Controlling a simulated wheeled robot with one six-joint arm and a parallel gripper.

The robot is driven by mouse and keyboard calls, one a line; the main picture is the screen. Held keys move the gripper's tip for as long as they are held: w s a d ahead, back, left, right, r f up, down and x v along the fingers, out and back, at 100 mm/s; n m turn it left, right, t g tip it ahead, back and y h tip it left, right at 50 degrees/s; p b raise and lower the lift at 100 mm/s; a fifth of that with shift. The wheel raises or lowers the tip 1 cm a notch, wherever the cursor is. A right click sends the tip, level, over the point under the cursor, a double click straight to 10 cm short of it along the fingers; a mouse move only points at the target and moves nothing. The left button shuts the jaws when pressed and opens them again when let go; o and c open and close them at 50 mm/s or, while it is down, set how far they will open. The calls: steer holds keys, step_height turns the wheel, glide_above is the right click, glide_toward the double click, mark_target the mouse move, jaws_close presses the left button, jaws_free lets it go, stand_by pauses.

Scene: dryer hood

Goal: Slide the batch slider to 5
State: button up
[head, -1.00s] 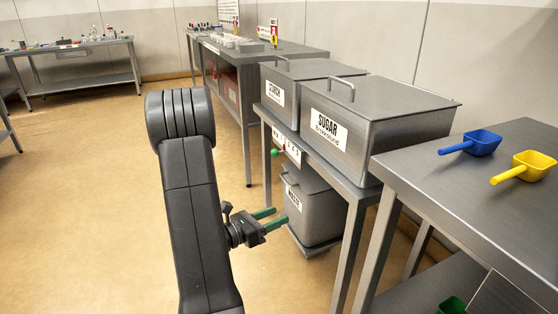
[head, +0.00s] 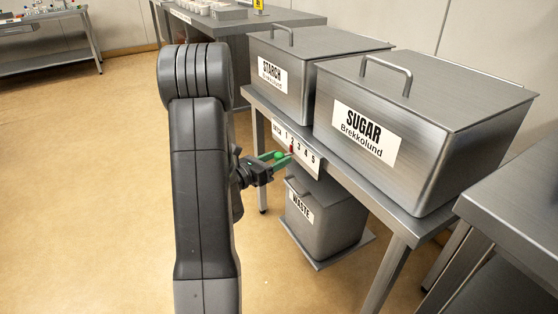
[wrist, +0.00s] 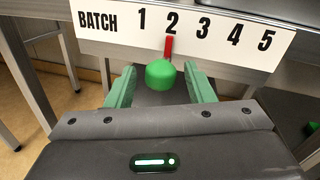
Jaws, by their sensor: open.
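The batch plate (wrist: 215,47) is white with the numbers 1 to 5 and sits on the front edge of the bench; it also shows in the head view (head: 312,163). The slider's green knob (wrist: 160,74) stands out below the plate, and its red pointer (wrist: 168,47) is at 2. In the head view the knob (head: 279,155) is partly hidden by a finger. My gripper (wrist: 159,70) is open, with one green finger on each side of the knob. Whether either finger touches it, I cannot tell. My gripper (head: 277,160) also shows in the head view.
A starch bin (head: 299,82) and a sugar bin (head: 440,110) stand on the bench above the plate. A waste bin (head: 325,222) stands below it. Another steel table (head: 520,210) is close on the right. The floor on the left is clear.

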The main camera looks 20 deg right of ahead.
steer(key=shift+w+d, duration=0.15)
steer(key=shift+d, duration=0.45)
